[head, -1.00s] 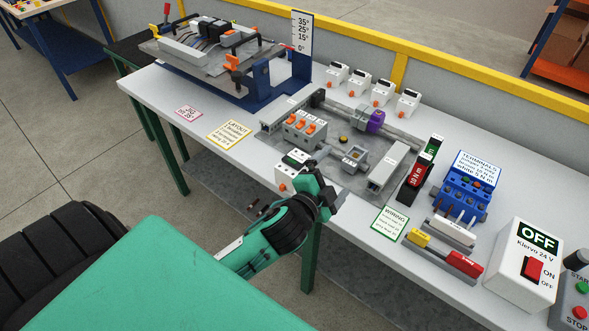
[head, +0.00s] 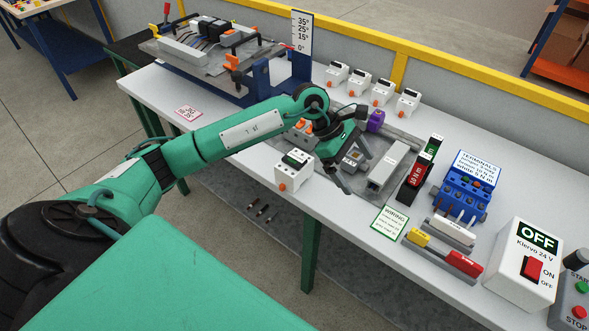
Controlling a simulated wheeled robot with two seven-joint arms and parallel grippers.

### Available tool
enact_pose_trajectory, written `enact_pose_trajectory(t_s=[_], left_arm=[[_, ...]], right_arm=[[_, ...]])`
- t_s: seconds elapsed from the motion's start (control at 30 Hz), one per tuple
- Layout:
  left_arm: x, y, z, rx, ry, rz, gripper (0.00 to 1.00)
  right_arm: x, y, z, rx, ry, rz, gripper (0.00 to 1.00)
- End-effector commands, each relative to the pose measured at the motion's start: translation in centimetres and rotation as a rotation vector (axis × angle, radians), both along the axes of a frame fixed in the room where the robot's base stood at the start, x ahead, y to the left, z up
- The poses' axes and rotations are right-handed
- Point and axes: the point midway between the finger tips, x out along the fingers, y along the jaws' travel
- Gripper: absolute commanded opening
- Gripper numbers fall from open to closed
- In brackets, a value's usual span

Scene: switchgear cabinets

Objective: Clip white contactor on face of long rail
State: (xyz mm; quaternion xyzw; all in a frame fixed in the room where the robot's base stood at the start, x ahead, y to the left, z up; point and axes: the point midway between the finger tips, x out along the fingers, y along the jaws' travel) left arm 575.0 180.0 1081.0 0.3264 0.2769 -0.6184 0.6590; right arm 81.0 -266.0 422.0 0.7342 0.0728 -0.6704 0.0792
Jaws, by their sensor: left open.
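A white contactor-like block (head: 292,172) with a dark top and an orange button stands upright near the table's front edge. My left gripper (head: 356,168) is open and empty, to the right of the block and apart from it. Its fingers are over the grey mounting panel, with one finger pointing down toward the panel's front edge. The long rail is hard to make out, because my left arm covers much of the panel. A purple clamp-like part (head: 376,121) shows behind the gripper. My right gripper is out of view.
Several similar white units (head: 381,93) stand along the back. To the right are a red block (head: 415,180), a blue terminal holder (head: 461,190) and a white OFF box (head: 525,262). A tilted blue fixture (head: 265,85) stands at the back left.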

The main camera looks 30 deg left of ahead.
Motion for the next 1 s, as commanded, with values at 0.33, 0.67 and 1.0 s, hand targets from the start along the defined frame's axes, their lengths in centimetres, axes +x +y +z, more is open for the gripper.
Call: enact_pose_trajectory(t_s=[0.33,0.67,1.0], left_arm=[[2.1,15.9,1.8,0.630,0.045,-0.065,1.00],[1.8,17.7,-1.0,0.694,0.073,-0.068,1.00],[1.9,17.6,-6.0,0.691,0.067,-0.067,1.00]], right_arm=[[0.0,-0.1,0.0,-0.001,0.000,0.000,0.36],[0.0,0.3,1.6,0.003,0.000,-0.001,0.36],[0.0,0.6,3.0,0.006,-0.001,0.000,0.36]])
